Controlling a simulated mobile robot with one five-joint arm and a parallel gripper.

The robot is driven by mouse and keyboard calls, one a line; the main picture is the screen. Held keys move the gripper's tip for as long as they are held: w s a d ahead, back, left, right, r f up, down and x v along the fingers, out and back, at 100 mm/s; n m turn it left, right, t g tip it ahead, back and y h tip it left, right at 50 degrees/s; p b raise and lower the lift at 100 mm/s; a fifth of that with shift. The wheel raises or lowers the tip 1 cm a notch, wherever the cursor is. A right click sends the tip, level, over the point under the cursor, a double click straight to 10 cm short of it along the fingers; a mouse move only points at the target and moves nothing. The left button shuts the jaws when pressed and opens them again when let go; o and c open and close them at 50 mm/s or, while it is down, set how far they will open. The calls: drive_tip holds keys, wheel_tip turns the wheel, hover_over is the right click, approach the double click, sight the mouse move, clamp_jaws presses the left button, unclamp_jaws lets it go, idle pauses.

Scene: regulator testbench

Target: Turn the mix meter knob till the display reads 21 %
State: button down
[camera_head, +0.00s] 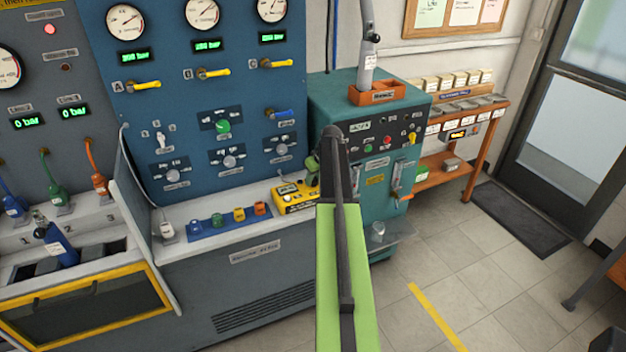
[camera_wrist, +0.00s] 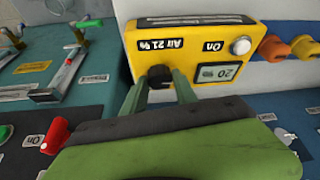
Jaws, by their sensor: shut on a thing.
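The yellow mix meter (camera_head: 294,200) sits at the right end of the bench ledge. It fills the upper middle of the wrist view (camera_wrist: 190,35), seen upside down, with a printed "Air 21 %" label and an "On" label beside a white button (camera_wrist: 240,46). Its small grey display (camera_wrist: 216,72) appears to read 20 %. My gripper (camera_wrist: 160,82) is shut on the black knob (camera_wrist: 160,73), with one green finger on each side. In the head view my arm largely hides the gripper (camera_head: 313,168) and the knob.
A blue strip (camera_head: 228,225) with several coloured fittings lies left of the meter. A teal cabinet (camera_head: 350,90) with switches and levers stands close on the right. The blue gauge panel (camera_head: 215,105) rises behind. Tiled floor (camera_head: 480,270) is open at the right.

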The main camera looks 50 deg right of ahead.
drive_tip(key=m, duration=0.1)
drive_tip(key=m+h, duration=0.1)
drive_tip(key=m, duration=0.2)
drive_tip(key=shift+w+a+h, duration=0.25)
drive_tip(key=shift+w+h, duration=0.05)
drive_tip(key=shift+w+m+g+h, duration=0.1)
drive_tip(key=shift+m+g+h, duration=0.25)
drive_tip(key=shift+m, duration=0.8)
drive_tip(key=shift+w+m+g+h, duration=0.15)
drive_tip(key=shift+m+g, duration=0.3)
drive_tip(key=shift+m, duration=0.7)
drive_tip(key=shift+s, duration=0.1)
drive_tip(key=c, duration=1)
unclamp_jaws()
drive_tip(key=shift+a, duration=0.1)
drive_tip(key=shift+o, duration=0.2)
drive_tip(key=shift+s, duration=0.1)
